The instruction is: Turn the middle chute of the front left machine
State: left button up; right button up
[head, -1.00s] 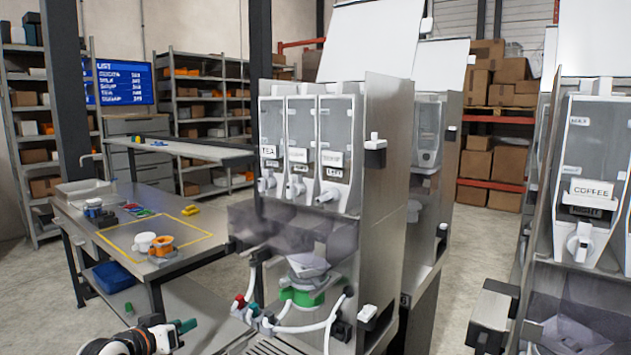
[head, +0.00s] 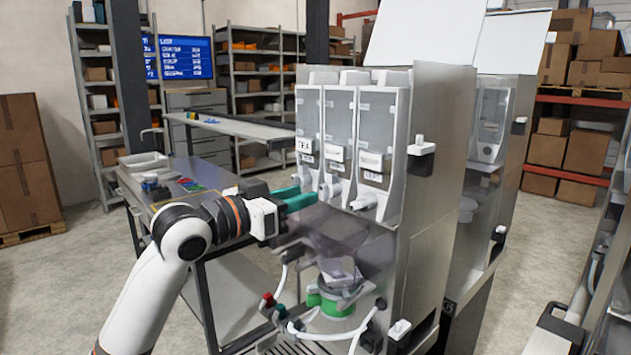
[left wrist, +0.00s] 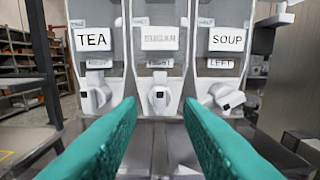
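The front left machine (head: 430,200) has three clear canisters side by side, labelled TEA, SUGAR and SOUP in the left wrist view. The middle chute (left wrist: 159,98) is a white spout under the SUGAR label, pointing toward the camera. The tea chute (left wrist: 95,97) is on its left; the soup chute (left wrist: 224,97) on its right is turned aside. My left gripper (head: 300,199) has teal fingers and is in front of the chutes. In the left wrist view its fingers are apart, with the middle chute seen between and beyond them; contact is not visible. My right gripper is not in view.
Below the chutes is a smoky clear cover (head: 335,230) over a green-based bowl (head: 335,300). White hoses with coloured ends hang in front. A steel table (head: 180,200) stands to the left. Another machine (head: 490,150) stands behind, on the right.

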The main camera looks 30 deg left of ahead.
aim_at(321, 190)
pick_arm(q)
jog(key=shift+p+x, duration=0.5)
jog(key=shift+x, duration=1.65)
jog(key=shift+c, duration=0.4)
grip_shut()
